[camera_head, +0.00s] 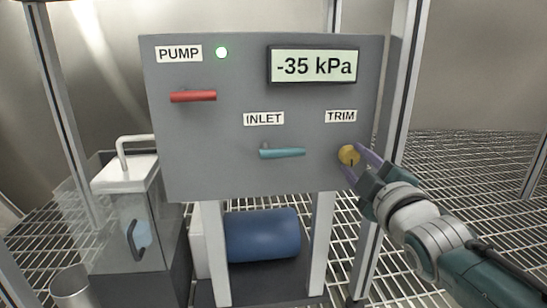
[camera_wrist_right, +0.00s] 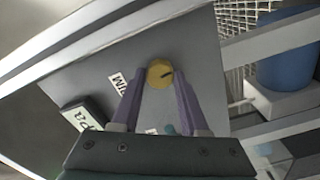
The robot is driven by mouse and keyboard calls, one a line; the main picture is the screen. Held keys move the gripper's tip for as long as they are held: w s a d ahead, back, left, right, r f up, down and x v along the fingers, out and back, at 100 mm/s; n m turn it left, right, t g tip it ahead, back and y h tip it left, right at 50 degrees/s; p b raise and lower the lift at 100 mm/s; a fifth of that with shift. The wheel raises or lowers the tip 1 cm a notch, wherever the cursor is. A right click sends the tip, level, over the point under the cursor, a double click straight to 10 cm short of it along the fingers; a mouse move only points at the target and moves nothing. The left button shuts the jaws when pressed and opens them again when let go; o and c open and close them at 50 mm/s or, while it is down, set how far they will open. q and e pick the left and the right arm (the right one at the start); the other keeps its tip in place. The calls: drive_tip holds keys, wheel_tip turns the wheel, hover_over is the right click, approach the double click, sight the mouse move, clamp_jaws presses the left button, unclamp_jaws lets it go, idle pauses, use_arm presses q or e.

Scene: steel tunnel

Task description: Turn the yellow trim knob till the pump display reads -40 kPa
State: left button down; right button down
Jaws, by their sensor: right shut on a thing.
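The yellow trim knob (camera_head: 348,155) is on the grey panel (camera_head: 230,140), below the TRIM label (camera_head: 341,116). It has a dark pointer mark. My right gripper (camera_head: 355,163) is shut on the knob, with one purple finger on each side of it. In the right wrist view the knob (camera_wrist_right: 160,73) sits between the fingertips of my right gripper (camera_wrist_right: 161,80). The pump display (camera_head: 314,66) reads -35 kPa. My left gripper is not in view.
A red PUMP lever (camera_head: 193,96) and a teal INLET lever (camera_head: 282,153) lie roughly horizontal on the panel. A blue cylinder (camera_head: 262,235) lies below the panel. A clear container with a white lid (camera_head: 124,172) stands at left. Metal posts (camera_head: 398,100) flank the panel.

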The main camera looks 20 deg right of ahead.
idle(0.5)
drive_tip(key=shift+c, duration=2.1)
unclamp_jaws()
drive_tip(key=shift+s+r+p, duration=0.1)
drive_tip(key=shift+s+p, duration=0.15)
drive_tip(key=shift+p, duration=0.05)
drive_tip(key=p+v, duration=0.5)
drive_tip(key=v, duration=0.4)
drive_tip(key=shift+s+a, duration=0.15)
drive_tip(key=shift+s, duration=0.05)
